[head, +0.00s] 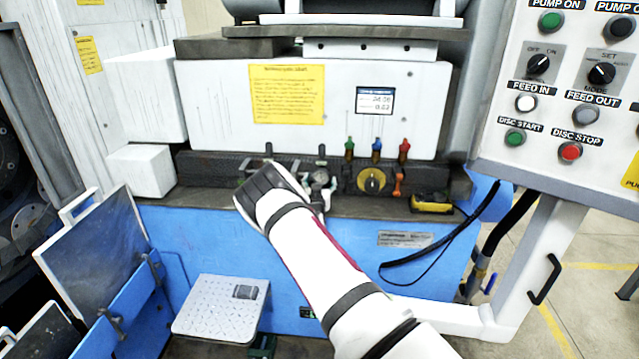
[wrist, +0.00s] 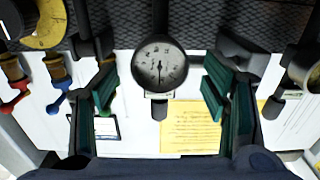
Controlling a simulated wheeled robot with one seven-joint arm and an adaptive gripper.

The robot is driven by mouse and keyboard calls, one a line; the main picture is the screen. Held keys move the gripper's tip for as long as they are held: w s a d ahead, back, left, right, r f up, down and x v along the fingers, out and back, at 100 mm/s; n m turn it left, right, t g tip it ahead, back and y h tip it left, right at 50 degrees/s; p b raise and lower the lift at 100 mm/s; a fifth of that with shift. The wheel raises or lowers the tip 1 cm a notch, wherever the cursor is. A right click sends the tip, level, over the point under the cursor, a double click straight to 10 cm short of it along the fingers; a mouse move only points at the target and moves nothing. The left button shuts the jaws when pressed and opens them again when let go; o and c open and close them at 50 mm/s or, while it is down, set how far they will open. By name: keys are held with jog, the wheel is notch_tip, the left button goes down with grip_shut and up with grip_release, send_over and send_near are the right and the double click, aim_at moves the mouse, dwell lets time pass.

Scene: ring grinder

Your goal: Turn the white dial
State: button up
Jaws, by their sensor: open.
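The white dial (wrist: 159,65) is a round white face with dark markings, a needle and a dark rim. It sits in the upper middle of the wrist view, which looks upside down. My gripper (wrist: 159,90) is open, with one green-padded finger on each side of the dial and a visible gap to both. I cannot tell how far the fingertips are from it in depth. In the head view my gripper (head: 283,183) is over the dark ledge of the machine, and it hides much of the dial's area.
A yellow knob (head: 371,181) and green, blue and red valves (head: 377,147) stand right of my gripper; the valves also show in the wrist view (wrist: 57,75). A button panel (head: 565,90) hangs at right.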

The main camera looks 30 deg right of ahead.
jog(key=shift+w+d, duration=0.1)
jog(key=c, duration=1.2)
jog(key=shift+o, duration=0.2)
jog(key=shift+n, duration=0.3)
jog(key=n+b, duration=0.2)
jog(key=shift+w+f+n, duration=0.1)
jog(key=shift+n, duration=0.3)
jog(key=n+b, duration=0.4)
jog(key=n, duration=0.2)
jog(key=n+b, duration=0.2)
jog(key=n, duration=0.3)
jog(key=n+b, duration=0.2)
jog(key=n, duration=0.2)
jog(key=shift+n+b, duration=0.3)
jog(key=shift+n, duration=0.1)
